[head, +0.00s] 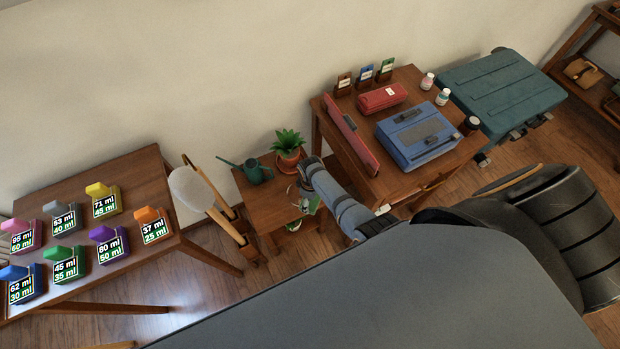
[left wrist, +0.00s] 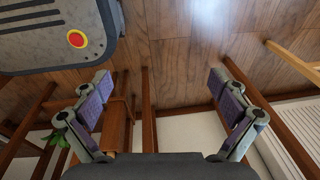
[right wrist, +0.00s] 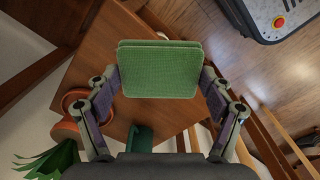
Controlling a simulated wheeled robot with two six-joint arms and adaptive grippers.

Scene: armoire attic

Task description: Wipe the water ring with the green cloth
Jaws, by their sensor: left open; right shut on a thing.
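The green cloth (right wrist: 160,70) is a thick folded pad held between the fingers of my right gripper (right wrist: 158,80) in the right wrist view. It is over the small wooden table (right wrist: 180,112); whether it touches the top I cannot tell. In the head view, my right gripper (head: 309,203) is by the right side of that table (head: 265,203), partly hidden by its own arm. My left gripper (left wrist: 158,85) is open and empty, above the floor.
A potted plant (head: 288,150) and a green watering can (head: 252,171) stand at the table's back. A desk with a blue case (head: 418,138) is close on the right. A table with labelled coloured blocks (head: 104,200) is at left.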

